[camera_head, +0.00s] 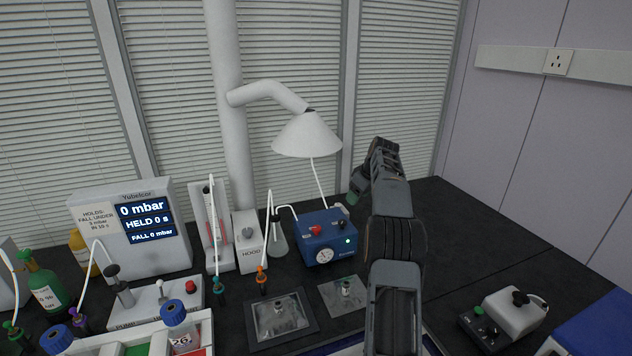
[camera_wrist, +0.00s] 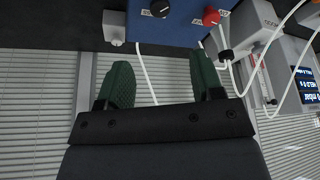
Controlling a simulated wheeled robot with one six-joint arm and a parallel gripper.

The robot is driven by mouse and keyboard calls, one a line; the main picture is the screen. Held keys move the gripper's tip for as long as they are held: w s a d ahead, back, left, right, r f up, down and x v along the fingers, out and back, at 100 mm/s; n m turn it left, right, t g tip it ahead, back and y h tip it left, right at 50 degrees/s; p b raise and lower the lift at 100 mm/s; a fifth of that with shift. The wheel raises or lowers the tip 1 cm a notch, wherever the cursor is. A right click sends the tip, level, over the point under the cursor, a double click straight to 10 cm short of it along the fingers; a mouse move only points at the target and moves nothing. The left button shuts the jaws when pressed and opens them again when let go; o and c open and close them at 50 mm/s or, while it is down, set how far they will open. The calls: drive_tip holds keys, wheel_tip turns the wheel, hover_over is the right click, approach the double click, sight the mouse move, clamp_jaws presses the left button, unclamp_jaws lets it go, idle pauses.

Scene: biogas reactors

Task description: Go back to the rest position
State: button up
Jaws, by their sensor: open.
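My gripper shows in the wrist view (camera_wrist: 160,85) with its two green fingers spread apart and nothing between them. In the head view my arm rises from the bottom edge right of centre, and my gripper (camera_head: 356,188) is beyond it, to the right of the blue pump box (camera_head: 326,238); the arm partly hides it. In the wrist view the blue box (camera_wrist: 180,22) lies past the fingertips, at the top, with a black knob and a red knob. The wrist picture is upside down, with the window blinds below.
A white hood (camera_head: 307,135) hangs over the bench. A pressure display box (camera_head: 150,255), a HOOD switch box (camera_head: 247,240) and a flask (camera_head: 278,243) stand to the left. A grey device (camera_head: 515,310) is at right. Bench between it and my arm is clear.

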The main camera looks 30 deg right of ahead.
drive_tip(key=s+a+f+m+g, duration=0.1)
drive_tip(key=s+a+f+m, duration=0.2)
drive_tip(key=f+m, duration=0.25)
drive_tip(key=s+a+r+n, duration=0.1)
drive_tip(key=s+a+r, duration=0.1)
drive_tip(key=s+a, duration=1.1)
drive_tip(key=s+a+r+n+t+h, duration=0.1)
drive_tip(key=s+a, duration=1.2)
drive_tip(key=a, duration=0.4)
drive_tip(key=shift+r, duration=0.35)
drive_tip(key=shift+s, duration=0.1)
idle(1.1)
